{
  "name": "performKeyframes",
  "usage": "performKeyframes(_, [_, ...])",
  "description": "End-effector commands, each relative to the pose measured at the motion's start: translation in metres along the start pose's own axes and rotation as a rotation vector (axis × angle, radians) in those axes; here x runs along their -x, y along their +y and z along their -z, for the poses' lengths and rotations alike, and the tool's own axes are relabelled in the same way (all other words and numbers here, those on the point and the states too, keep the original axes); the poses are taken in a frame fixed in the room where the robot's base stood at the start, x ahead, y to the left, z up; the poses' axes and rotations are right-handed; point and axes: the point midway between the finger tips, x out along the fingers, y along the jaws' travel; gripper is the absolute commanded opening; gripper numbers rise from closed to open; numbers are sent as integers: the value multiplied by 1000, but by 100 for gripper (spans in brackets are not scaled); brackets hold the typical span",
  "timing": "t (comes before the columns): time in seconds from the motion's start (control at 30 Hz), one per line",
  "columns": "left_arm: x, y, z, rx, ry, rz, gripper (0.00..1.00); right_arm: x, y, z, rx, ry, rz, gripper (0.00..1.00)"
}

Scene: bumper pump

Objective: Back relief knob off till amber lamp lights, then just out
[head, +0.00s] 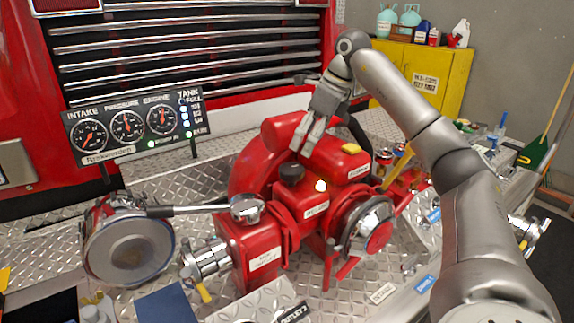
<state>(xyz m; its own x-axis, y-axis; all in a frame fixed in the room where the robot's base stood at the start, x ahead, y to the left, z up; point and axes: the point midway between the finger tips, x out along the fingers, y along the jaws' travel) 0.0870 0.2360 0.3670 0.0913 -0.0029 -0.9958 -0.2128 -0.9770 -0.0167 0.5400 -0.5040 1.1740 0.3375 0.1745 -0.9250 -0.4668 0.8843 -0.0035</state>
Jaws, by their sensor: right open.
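The red pump (262,222) stands on the tread-plate deck. A dark round knob (291,172) sits on top of it; I take it to be the relief knob. Next to it, to the right, a small lamp (321,185) glows bright yellow-white. My right gripper (304,151) comes down from above with its fingers open, just above and behind the dark knob in the picture. I see nothing between the fingers, and a gap shows between fingertips and knob, though its depth is hard to tell. My left gripper is not in view.
A gauge panel (137,128) with three dials stands at the left. A long-handled lever (190,210) and a large capped inlet (128,248) are left of the pump. A chrome-rimmed outlet (368,228) sticks out at its right. A yellow cabinet (428,75) stands behind.

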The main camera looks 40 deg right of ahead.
Motion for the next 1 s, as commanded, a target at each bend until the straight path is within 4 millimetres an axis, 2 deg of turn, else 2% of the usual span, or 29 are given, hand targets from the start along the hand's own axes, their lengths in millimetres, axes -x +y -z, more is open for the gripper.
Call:
performKeyframes(0.2, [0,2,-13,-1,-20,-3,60,-43,2,1,1,4,-5,80])
performKeyframes(0.4, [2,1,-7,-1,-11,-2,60,-76,2,0,1,1,-5,80])
performKeyframes(0.5, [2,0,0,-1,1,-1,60,-87,2,-1,1,-1,-4,80])
performKeyframes(0.63, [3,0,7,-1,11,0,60,-94,2,-1,1,-2,-4,80])
performKeyframes(0.9, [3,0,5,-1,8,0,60,-96,2,-1,1,-3,-4,80])
performKeyframes(1.0, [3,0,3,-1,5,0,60,-96,2,-1,1,-3,-4,69])
